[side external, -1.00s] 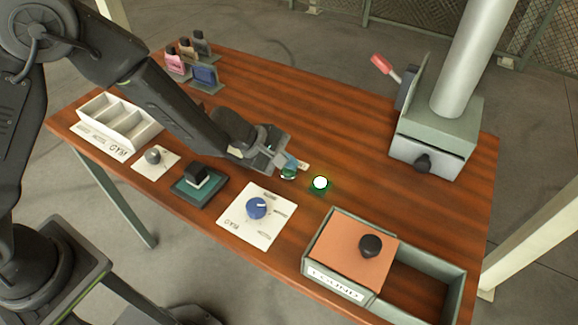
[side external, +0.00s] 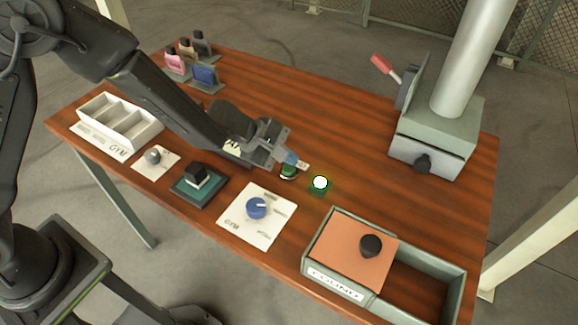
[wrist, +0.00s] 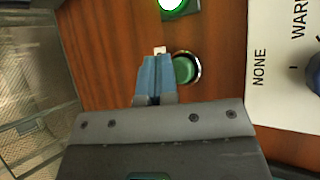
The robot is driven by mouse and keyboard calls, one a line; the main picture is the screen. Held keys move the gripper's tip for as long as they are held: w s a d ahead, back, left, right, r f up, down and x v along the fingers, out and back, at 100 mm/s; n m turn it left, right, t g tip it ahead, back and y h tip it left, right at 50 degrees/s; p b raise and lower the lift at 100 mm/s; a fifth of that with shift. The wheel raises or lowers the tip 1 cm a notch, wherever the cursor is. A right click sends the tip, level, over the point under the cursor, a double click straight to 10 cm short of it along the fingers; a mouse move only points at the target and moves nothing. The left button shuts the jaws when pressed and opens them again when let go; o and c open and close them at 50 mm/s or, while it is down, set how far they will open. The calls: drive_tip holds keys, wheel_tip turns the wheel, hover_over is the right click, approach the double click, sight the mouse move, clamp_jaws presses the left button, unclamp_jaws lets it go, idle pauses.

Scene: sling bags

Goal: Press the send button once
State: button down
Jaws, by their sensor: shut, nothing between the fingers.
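The green push button (side external: 288,172), the likely send button, sits on the wooden table in a round collar. It also shows in the wrist view (wrist: 184,68). A small pale label (side external: 304,165) lies beside it, too small to read. My gripper (side external: 292,158) is shut and empty, its blue fingertips together. In the wrist view its fingers (wrist: 154,75) stand just left of the button and partly cover the label (wrist: 160,49). I see no contact with the button, and the exact height of the tips is hard to tell. A green-rimmed lamp (side external: 320,183) near the button glows.
A blue dial (side external: 257,207) on a white card, a black switch (side external: 196,174) and a grey knob (side external: 153,156) line the near edge. A box with an orange sliding lid (side external: 350,250) is at front right. A press-like machine (side external: 432,140) stands back right.

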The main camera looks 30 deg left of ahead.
sight(288, 170)
drive_tip(key=shift+r, duration=2.5)
drive_tip(key=shift+r, duration=0.3)
drive_tip(key=s+a+r+m, duration=0.3)
drive_tip(key=s+r+m, duration=0.25)
drive_tip(key=r, duration=0.25)
drive_tip(key=s+a+r+m, duration=0.2)
drive_tip(key=s+r+m, duration=0.35)
drive_tip(key=r, duration=0.25)
drive_tip(key=s+a+m+y, duration=0.5)
drive_tip(key=s+a+y, duration=0.2)
drive_tip(key=s+a, duration=0.6)
drive_tip(key=shift+s+a+f, duration=0.3)
drive_tip(key=shift+s+a, duration=0.1)
drive_tip(key=shift+s, duration=0.4)
